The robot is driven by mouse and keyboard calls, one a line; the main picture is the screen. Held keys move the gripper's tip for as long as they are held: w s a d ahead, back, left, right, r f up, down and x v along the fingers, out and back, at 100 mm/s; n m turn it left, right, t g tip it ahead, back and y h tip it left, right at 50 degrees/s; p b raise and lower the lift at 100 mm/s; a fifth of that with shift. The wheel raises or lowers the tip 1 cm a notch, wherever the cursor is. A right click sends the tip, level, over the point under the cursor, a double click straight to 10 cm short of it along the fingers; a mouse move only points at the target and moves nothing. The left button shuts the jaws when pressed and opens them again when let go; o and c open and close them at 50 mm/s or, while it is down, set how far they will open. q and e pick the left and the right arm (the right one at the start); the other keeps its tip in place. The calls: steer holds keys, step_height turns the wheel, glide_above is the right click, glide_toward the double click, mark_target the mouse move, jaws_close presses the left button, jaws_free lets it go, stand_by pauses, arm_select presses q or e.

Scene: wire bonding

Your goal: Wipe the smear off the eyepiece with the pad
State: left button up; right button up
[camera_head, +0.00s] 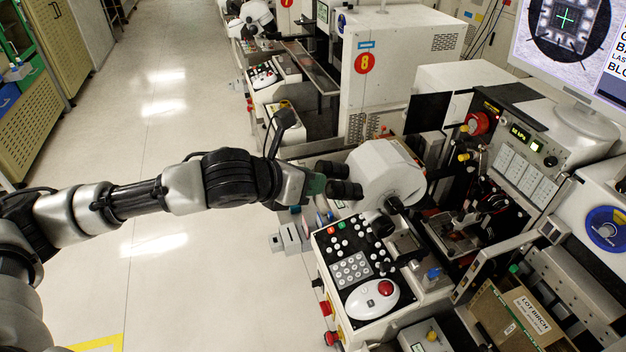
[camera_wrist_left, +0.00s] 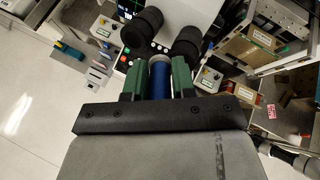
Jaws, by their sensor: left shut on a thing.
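The microscope's two black eyepieces stick out from its white head (camera_head: 385,172); one eyepiece (camera_head: 332,169) is farther back, the other (camera_head: 344,190) nearer. In the left wrist view they are a left eyepiece (camera_wrist_left: 142,27) and a right eyepiece (camera_wrist_left: 187,43). My left gripper (camera_head: 316,184) is right beside them. Its green fingers (camera_wrist_left: 159,80) are shut on a blue cylinder with a pale end, which seems to be the pad (camera_wrist_left: 160,76). The pad's end points toward the gap between the eyepieces; I cannot tell whether it touches. No smear can be made out. My right gripper is not in view.
Below the microscope is a control panel (camera_head: 351,268) with keys and a white mouse-like device (camera_head: 372,298) with a red button. A cardboard box (camera_head: 510,318) stands at the lower right. A monitor (camera_head: 575,50) is at the upper right. The floor at left is clear.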

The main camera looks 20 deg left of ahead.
arm_select(q)
steer(key=shift+s+a+r, duration=0.35)
steer(key=shift+s+a, duration=0.1)
steer(key=shift+a, duration=0.2)
steer(key=shift+s+a+r, duration=0.3)
steer(key=shift+s+a, duration=0.2)
steer(key=shift+a, duration=0.1)
steer(key=shift+s+a+r, duration=0.35)
steer(key=shift+s+a, duration=0.1)
steer(key=shift+a, duration=0.2)
steer(key=shift+s+a+r, duration=0.3)
steer(key=shift+s+a, duration=0.1)
steer(key=shift+a, duration=0.2)
steer(key=shift+s+a+r, duration=0.3)
steer(key=shift+s+a, duration=0.1)
steer(key=shift+a, duration=0.2)
steer(key=shift+f, duration=0.1)
